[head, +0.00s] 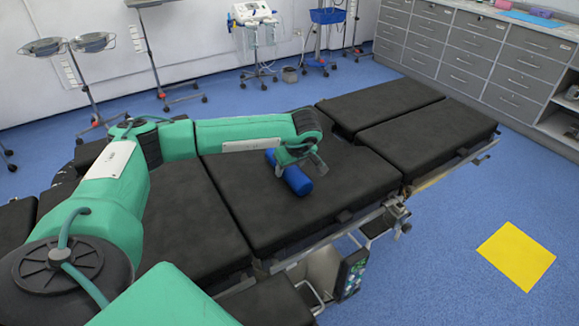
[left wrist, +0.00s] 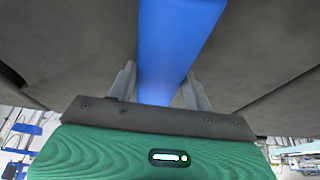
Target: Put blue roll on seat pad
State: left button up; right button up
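The blue roll (head: 299,183) lies on a large black middle pad (head: 250,205) of the operating table in the head view. I cannot tell which pad is the seat pad. My left gripper (head: 300,168) is directly above the roll, with its fingers spread on either side of it. In the left wrist view, the blue roll (left wrist: 172,40) runs between the two grey fingertips (left wrist: 160,88), with little gap; a firm hold does not show. My right gripper is not in view.
More black pads (head: 385,103) lie at the right end of the table. Grey drawer cabinets (head: 475,70) line the right wall. A lamp stand (head: 68,45) and wheeled equipment (head: 255,30) stand at the back. A yellow floor square (head: 516,256) lies on open blue floor.

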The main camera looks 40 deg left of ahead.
aim_at(293, 168)
pick_arm(q)
jog(key=o, duration=0.4)
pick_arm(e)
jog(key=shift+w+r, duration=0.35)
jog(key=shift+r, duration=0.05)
pick_arm(q)
jog(key=shift+r, duration=0.25)
jog(key=v, duration=1.1)
jog(key=shift+d+r, duration=0.25)
jog(key=shift+r, duration=0.05)
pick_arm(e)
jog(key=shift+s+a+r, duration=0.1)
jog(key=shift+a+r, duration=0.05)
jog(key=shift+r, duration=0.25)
pick_arm(q)
jog(key=shift+s, duration=0.1)
